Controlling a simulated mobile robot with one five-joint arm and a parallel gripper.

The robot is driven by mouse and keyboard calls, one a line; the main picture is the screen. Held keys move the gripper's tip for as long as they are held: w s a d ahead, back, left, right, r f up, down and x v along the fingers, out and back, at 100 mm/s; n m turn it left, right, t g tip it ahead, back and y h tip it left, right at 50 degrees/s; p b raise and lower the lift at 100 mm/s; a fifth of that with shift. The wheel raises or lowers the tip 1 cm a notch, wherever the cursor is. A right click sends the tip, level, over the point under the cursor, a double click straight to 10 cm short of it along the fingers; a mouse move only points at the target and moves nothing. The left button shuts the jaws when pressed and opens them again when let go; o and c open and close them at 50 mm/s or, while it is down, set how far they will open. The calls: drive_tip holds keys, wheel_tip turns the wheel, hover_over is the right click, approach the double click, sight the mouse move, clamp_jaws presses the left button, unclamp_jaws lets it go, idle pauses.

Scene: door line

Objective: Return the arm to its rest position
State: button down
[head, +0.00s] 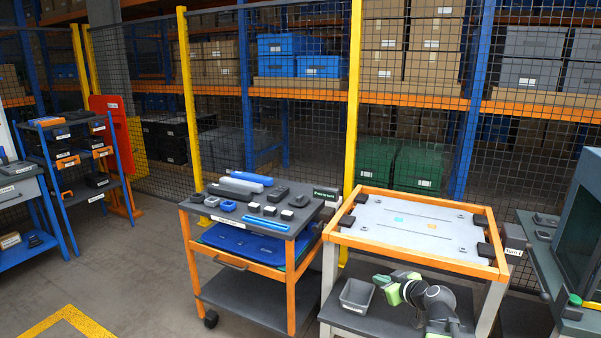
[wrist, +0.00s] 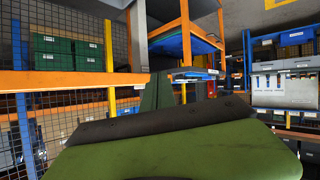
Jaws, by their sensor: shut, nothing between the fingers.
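My arm (head: 437,300) is folded low in the head view, in front of the fixture table at the lower right. My gripper (head: 384,285), green and dark, points to the left and is shut and empty. It shows above and beside a small grey bin (head: 356,295); I cannot tell how far apart they are. In the wrist view, a large green and dark grey part of mine fills the lower middle, and a narrow green finger (wrist: 158,92) rises behind it.
A table with an orange frame and pale plate (head: 415,226) stands behind my arm. A dark tool cart (head: 250,215) with several parts stands to its left. A grey-green cabinet (head: 580,230) is at the right edge. Open floor (head: 150,270) lies to the left.

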drive_tip(key=s+a+f+g+p, duration=0.1)
drive_tip(key=s+a+f+g, duration=0.15)
drive_tip(key=a, duration=0.35)
drive_tip(key=s+a+f+n+g+p, duration=0.1)
drive_tip(key=s+a+f+g, duration=0.15)
drive_tip(key=a, duration=0.35)
drive_tip(key=s+a+f+g+p, duration=0.1)
drive_tip(key=s+a+g, duration=0.25)
drive_tip(key=a, duration=0.25)
drive_tip(key=s+d+f+m+g+h, duration=0.3)
drive_tip(key=s+d+m, duration=0.3)
drive_tip(key=s, duration=0.3)
drive_tip(key=shift+d+f+m+g+h, duration=0.25)
drive_tip(key=shift+m+g+h, duration=0.15)
drive_tip(key=shift+h, duration=0.2)
drive_tip(key=shift+w, duration=0.1)
